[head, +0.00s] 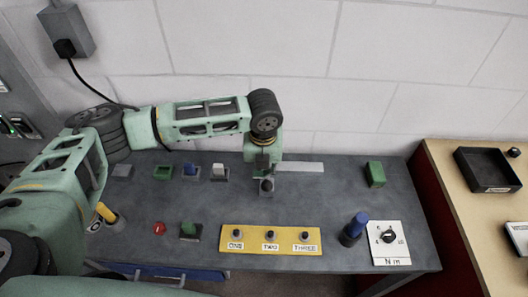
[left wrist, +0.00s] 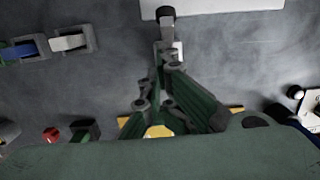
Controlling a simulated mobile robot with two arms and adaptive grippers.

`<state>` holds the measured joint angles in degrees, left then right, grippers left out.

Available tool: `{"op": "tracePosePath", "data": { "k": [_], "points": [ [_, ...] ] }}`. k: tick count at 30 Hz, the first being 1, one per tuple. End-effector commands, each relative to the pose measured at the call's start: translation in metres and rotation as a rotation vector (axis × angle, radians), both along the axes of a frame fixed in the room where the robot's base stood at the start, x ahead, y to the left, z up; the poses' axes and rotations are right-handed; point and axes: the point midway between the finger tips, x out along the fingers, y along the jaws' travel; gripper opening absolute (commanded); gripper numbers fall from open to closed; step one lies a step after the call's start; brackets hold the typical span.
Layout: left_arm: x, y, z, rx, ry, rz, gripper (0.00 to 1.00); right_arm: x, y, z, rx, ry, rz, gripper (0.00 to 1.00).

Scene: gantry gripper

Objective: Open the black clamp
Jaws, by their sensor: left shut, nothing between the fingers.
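A small fixture with a dark knob (head: 267,185) on a grey base stands on the bench, directly below my left gripper (head: 263,168). In the left wrist view a black end piece (left wrist: 165,12) shows just beyond my left gripper's fingertips (left wrist: 165,62). I cannot tell for sure whether this is the black clamp, or whether it is open. My left gripper is shut and empty, pointing down. It partly hides the fixture, and I cannot tell if it touches it. My right gripper is not in view.
A pale bar (head: 300,167) lies just right of the gripper. A yellow panel (head: 270,247) labelled ONE, TWO, THREE is in front, with a blue-topped post (head: 353,228) and white dial plate (head: 388,244) to its right.

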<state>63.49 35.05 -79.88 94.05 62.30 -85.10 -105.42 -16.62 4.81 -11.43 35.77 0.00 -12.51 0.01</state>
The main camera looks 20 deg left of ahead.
Motion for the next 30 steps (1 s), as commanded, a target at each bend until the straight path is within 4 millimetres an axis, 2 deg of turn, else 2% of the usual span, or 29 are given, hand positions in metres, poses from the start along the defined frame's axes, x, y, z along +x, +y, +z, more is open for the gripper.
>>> {"op": "tracePosePath", "data": {
  "k": [1, 6, 10, 14, 24, 30],
  "points": [
    [0.002, -0.001, 0.008, -0.003, -0.003, 0.0, 0.0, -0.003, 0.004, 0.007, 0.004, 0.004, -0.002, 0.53],
    [0.008, -0.001, 0.021, -0.007, -0.004, -0.003, 0.0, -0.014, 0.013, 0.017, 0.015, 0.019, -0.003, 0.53],
    [0.008, -0.002, 0.028, -0.008, -0.004, -0.004, 0.0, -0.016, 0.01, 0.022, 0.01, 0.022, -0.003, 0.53],
    [0.006, -0.002, 0.049, -0.009, -0.006, -0.005, 0.0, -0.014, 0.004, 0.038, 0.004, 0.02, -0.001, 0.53],
    [0.002, -0.004, 0.087, -0.01, -0.006, -0.005, 0.0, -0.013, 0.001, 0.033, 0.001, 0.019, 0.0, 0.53],
    [0.001, -0.004, 0.091, -0.01, -0.005, -0.005, 0.0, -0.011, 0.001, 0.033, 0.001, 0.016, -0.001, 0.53]
  ]
}}
